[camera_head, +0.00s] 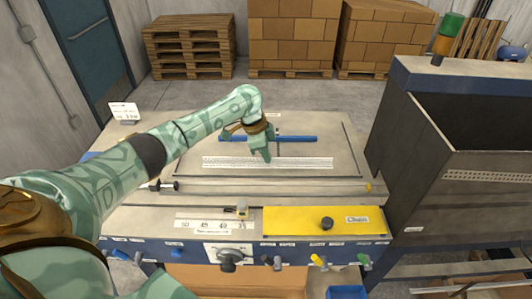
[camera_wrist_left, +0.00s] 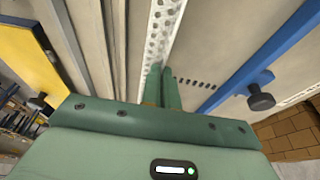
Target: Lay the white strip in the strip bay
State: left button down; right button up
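A long white perforated strip (camera_head: 305,163) lies across the machine's pale flat bed, left to right in the head view. It also runs up the middle of the left wrist view (camera_wrist_left: 163,30). My left gripper (camera_head: 264,158) points down at the strip's middle. In the left wrist view its two fingers (camera_wrist_left: 163,72) are nearly together over the strip's right edge. Whether they pinch the strip's edge or only stand above it cannot be told. I cannot tell which area is the strip bay. My right gripper is not in view.
A blue bar (camera_head: 290,138) with a black knob lies behind the strip. A yellow panel (camera_head: 295,223) with a black knob sits in front. A rail (camera_head: 270,187) crosses between strip and panel. A tall grey cabinet (camera_head: 440,180) closes off the right side. Pallets and boxes stand behind.

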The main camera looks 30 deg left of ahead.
pick_arm(q)
jog(key=shift+f+p, duration=0.35)
jog(key=shift+f, duration=0.1)
dwell(0.6)
jog(key=shift+p, duration=0.4)
dwell(0.3)
jog(key=c, duration=1.6)
grip_release()
notch_tip(320, 180, up, 6)
jog(key=p, duration=0.7)
